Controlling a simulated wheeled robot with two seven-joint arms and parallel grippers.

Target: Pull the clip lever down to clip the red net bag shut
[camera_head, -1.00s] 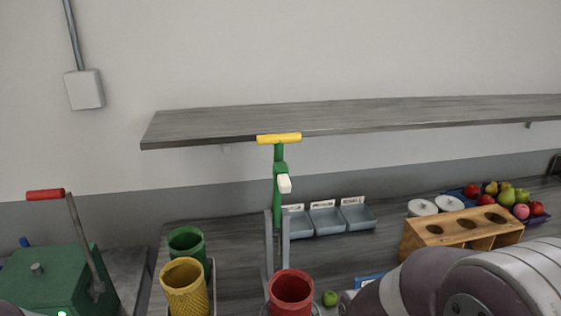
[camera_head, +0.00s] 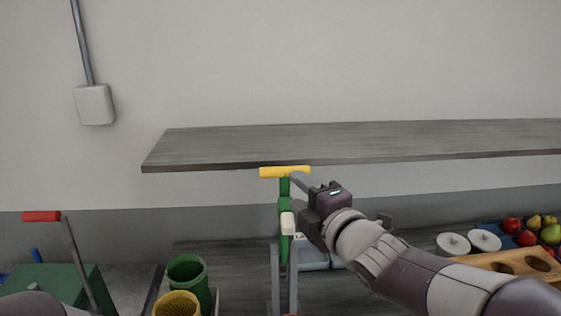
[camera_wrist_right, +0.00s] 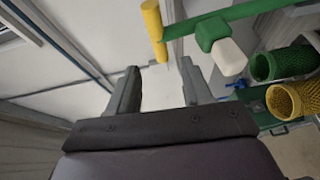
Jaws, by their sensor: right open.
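The clip lever has a yellow crossbar handle (camera_head: 284,172) on top of an upright green bar (camera_head: 285,212), with a white block (camera_head: 288,223) on it. My right gripper (camera_head: 298,183) is open and empty, close to the right of the handle. In the right wrist view the yellow handle (camera_wrist_right: 153,32) lies ahead of the spread fingers (camera_wrist_right: 158,82), not clearly between them. The green bar (camera_wrist_right: 245,12) and white block (camera_wrist_right: 228,56) are to the right there. My left gripper is out of view.
A grey shelf (camera_head: 360,142) runs behind the lever. Green (camera_head: 187,272) and yellow (camera_head: 178,304) net tubes stand at lower left. A green box (camera_head: 50,284) with a red-handled lever (camera_head: 42,216) is farther left. White lids (camera_head: 453,244), a wooden holder (camera_head: 500,266) and fruit (camera_head: 512,225) are right.

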